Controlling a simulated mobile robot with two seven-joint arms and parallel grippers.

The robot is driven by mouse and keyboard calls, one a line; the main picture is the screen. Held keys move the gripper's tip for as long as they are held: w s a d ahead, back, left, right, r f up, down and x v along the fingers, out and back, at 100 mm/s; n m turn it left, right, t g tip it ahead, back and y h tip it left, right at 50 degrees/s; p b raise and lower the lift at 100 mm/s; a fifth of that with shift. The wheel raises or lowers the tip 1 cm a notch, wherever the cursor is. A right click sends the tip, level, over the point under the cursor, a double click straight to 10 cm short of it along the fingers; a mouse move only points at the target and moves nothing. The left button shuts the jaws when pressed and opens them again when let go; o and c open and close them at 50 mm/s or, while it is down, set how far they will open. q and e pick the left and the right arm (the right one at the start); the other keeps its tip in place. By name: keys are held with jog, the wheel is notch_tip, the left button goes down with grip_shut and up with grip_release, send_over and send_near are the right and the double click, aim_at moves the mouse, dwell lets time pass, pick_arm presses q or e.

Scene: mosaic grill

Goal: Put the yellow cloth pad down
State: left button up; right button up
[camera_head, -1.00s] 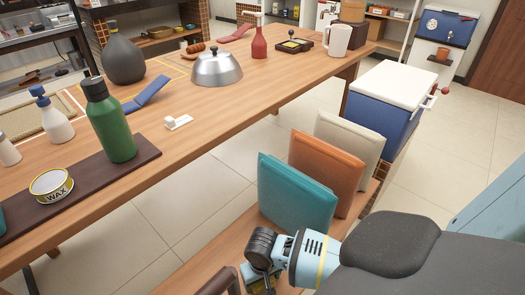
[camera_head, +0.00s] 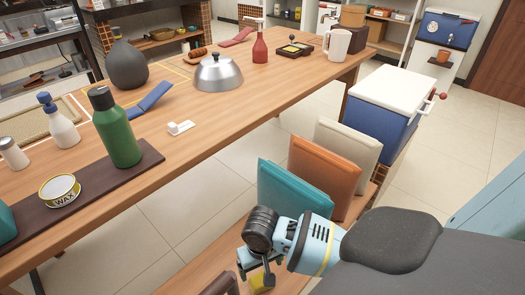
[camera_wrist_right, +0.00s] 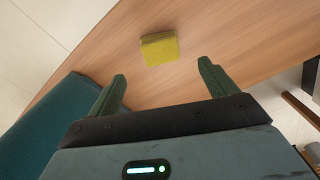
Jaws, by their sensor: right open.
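The yellow cloth pad (camera_wrist_right: 159,48) lies flat on the wooden bench (camera_wrist_right: 225,28) in the right wrist view, beyond my fingertips and apart from them. In the head view only a small part of the pad (camera_head: 262,282) shows, below my right gripper (camera_head: 257,270). My right gripper is open and empty, with its two fingers (camera_wrist_right: 165,80) spread wide in the wrist view. My left gripper is not in view.
Teal (camera_head: 291,197), orange (camera_head: 323,176) and cream (camera_head: 350,146) cushions stand on the bench beside my right arm. The teal cushion is close to the left finger in the wrist view. A long table (camera_head: 225,118) with bottles and a metal dome runs behind.

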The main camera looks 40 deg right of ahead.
notch_tip(320, 180, up, 3)
jog(key=shift+f, duration=0.2)
jog(key=shift+n+t+y, duration=0.5)
jog(key=shift+n+y, duration=0.2)
jog(key=s+a+f, duration=0.1)
jog(key=s+f, duration=0.1)
jog(key=s+a+f, duration=0.1)
jog(key=s+f, duration=0.1)
jog(key=s+a+f, duration=0.2)
jog(key=s+a+f+n+t, duration=0.1)
jog(key=s+n+t, duration=0.3)
jog(key=s, duration=1.9)
jog(key=shift+s+a+f+t+y, duration=0.15)
jog(key=shift+a+t+y, duration=0.15)
jog(key=shift+a+t, duration=0.3)
